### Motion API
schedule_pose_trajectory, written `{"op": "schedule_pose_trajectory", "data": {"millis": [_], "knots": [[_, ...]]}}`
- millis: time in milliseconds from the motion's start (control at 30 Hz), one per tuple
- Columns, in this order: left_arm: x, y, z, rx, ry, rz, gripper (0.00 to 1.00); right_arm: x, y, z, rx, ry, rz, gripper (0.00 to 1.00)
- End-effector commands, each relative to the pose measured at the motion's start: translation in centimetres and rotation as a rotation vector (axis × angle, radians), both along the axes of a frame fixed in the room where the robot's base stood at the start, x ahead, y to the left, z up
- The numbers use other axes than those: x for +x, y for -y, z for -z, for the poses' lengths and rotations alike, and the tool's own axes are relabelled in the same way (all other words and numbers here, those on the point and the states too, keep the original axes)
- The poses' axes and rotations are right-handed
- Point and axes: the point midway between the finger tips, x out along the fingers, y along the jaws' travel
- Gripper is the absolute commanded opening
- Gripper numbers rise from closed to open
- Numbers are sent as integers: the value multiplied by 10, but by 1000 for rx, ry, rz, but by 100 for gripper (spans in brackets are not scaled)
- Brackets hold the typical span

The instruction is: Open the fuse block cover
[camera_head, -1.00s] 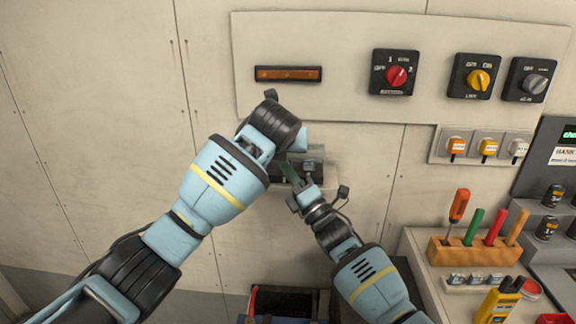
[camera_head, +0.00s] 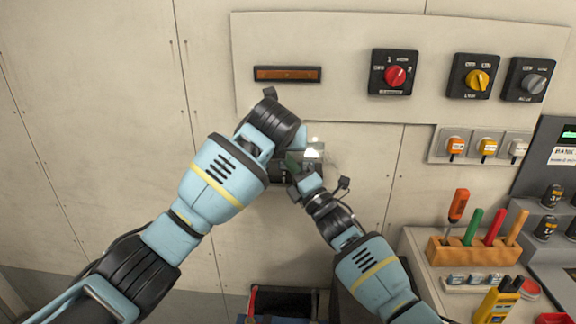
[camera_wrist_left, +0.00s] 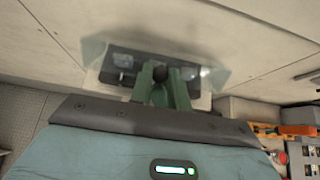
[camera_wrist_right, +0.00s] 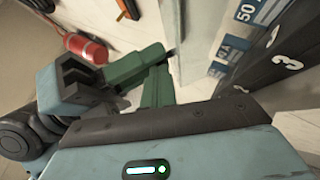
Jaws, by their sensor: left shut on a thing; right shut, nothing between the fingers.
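The fuse block (camera_head: 277,172) is on the wall, mostly hidden by my left wrist in the head view. Its clear cover (camera_head: 314,152) shows a bright glare there. In the left wrist view, the see-through cover (camera_wrist_left: 96,50) spreads across the dark block. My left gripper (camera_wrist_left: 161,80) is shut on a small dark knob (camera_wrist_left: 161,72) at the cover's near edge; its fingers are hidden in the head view. My right gripper (camera_head: 293,163) is shut and empty beside the block. In the right wrist view, its green fingers (camera_wrist_right: 166,62) are close to a pale edge and numbered labels (camera_wrist_right: 250,25).
A switch panel (camera_head: 350,105) with rotary knobs is above. The wall to the left is bare.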

Motion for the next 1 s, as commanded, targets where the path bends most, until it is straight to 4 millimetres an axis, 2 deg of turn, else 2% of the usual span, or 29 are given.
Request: {"op": "schedule_pose_trajectory", "data": {"millis": [67,100,267,733,867,1000], "knots": [[-3,2,6,3,-18,3,0,4,4,-8,5,5,10,0],[-3,3,7,3,-20,3,19,4,4,-8,5,5,10,0],[-3,2,7,3,-20,2,39,3,4,-8,5,6,9,0],[-5,2,2,1,-12,2,39,2,2,-4,1,4,5,0],[-14,2,-6,2,-10,3,39,2,2,-4,1,4,5,0],[-32,1,-19,1,-9,3,39,2,2,-4,1,4,5,0]]}}
